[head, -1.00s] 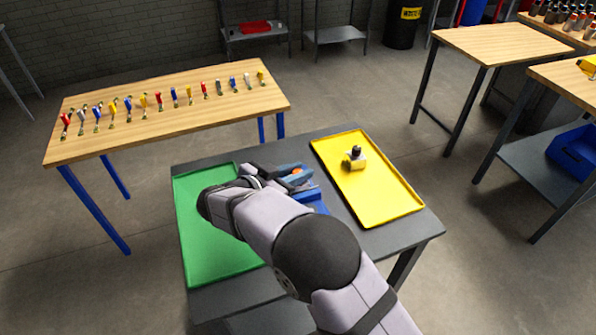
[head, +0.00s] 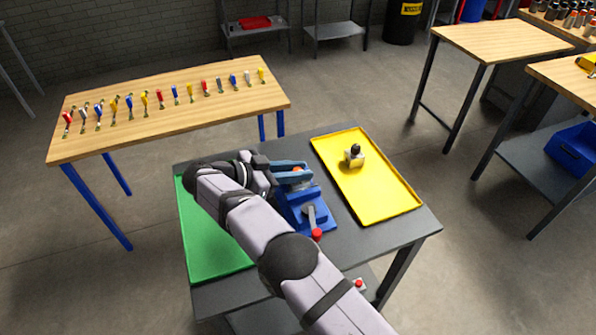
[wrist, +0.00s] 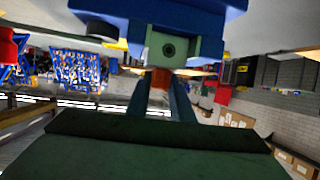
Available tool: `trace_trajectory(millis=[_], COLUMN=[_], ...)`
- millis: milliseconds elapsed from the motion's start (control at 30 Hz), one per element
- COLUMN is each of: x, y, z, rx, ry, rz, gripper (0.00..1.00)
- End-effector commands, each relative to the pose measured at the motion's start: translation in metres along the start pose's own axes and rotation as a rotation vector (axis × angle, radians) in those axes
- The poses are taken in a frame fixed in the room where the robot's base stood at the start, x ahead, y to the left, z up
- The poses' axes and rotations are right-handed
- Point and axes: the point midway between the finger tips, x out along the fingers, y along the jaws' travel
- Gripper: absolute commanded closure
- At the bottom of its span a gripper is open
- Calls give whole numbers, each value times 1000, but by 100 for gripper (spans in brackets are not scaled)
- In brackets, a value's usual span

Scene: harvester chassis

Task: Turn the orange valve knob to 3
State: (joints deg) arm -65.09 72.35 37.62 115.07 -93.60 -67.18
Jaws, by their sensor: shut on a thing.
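The orange valve knob (head: 298,169) shows as a small orange patch between the blue-grey fingers of my gripper (head: 294,173), above the back of a blue fixture (head: 318,217). In the wrist view my gripper (wrist: 160,92) is shut on the orange knob (wrist: 159,77), with one finger on each side. A grey-green block (wrist: 180,46) with a round dark hole sits beyond it, under the blue fixture (wrist: 190,12). The knob's number marks cannot be read, and my fingers hide most of it.
The fixture has a grey lever with a red end (head: 317,235). A green tray (head: 215,245) lies left, partly under my arm. A yellow tray (head: 385,195) lies right, holding a small valve-like part (head: 355,156). A wooden table (head: 170,125) behind holds several coloured-handled items.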

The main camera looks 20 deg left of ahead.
Motion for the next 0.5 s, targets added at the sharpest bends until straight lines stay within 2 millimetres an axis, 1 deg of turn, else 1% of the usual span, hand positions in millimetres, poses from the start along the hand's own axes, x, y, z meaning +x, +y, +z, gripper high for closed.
trace_trajectory(millis=[33,500], x=[-1,-1], y=[-4,0], z=[-4,-5], rx=[17,35], ry=[5,-5], rz=[-5,45], gripper=[100,100])
